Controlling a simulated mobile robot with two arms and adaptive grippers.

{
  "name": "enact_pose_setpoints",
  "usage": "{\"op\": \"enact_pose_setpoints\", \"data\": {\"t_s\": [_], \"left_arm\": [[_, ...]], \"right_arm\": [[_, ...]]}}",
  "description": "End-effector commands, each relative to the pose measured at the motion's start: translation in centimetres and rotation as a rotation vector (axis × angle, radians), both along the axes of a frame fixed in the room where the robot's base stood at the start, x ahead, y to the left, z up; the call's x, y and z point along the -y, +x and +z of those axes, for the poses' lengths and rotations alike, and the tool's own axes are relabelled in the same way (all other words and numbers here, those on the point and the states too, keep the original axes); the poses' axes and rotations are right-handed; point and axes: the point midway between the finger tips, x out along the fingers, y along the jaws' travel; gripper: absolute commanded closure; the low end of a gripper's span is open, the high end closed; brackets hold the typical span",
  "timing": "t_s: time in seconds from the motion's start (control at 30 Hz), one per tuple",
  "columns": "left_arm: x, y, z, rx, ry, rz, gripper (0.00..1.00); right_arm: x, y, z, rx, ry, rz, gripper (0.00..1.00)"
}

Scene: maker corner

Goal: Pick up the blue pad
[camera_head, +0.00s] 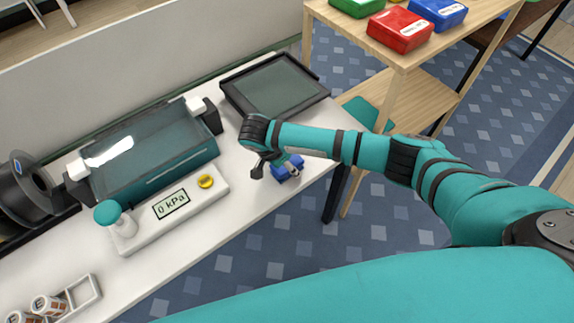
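The blue pad (288,172) is a small blue piece at the right front part of the white table, close to its edge. My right gripper (275,166) reaches in from the right and points down at the pad. One dark finger stands to the left of the pad and the other shows at its right side, so the fingers look spread. The gripper covers part of the pad, and I cannot tell whether the fingers touch it. My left gripper is not in view.
Left of the gripper stand a white "0 kPa" gauge base (150,226) with a yellow button (206,182) and a teal glass-topped machine (150,155). A black-framed tray (270,85) lies behind. A wooden shelf (425,60) holds green, red and blue boxes.

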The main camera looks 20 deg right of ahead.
Motion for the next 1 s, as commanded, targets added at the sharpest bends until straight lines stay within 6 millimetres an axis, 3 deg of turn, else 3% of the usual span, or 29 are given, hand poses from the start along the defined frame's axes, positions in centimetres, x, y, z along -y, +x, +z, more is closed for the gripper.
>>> {"op": "enact_pose_setpoints", "data": {"t_s": [0.03,0.37,0.73,1.0], "left_arm": [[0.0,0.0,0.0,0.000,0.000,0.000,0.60],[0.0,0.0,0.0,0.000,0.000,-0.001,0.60],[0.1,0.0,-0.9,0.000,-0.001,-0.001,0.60],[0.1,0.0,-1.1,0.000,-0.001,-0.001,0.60]], "right_arm": [[0.0,0.0,0.0,0.000,0.000,0.000,0.49],[0.0,0.0,0.0,0.000,0.000,0.000,0.89],[0.0,0.1,0.4,0.003,0.000,0.000,0.89],[-0.1,-0.6,4.0,-0.003,0.004,0.001,0.89]]}}
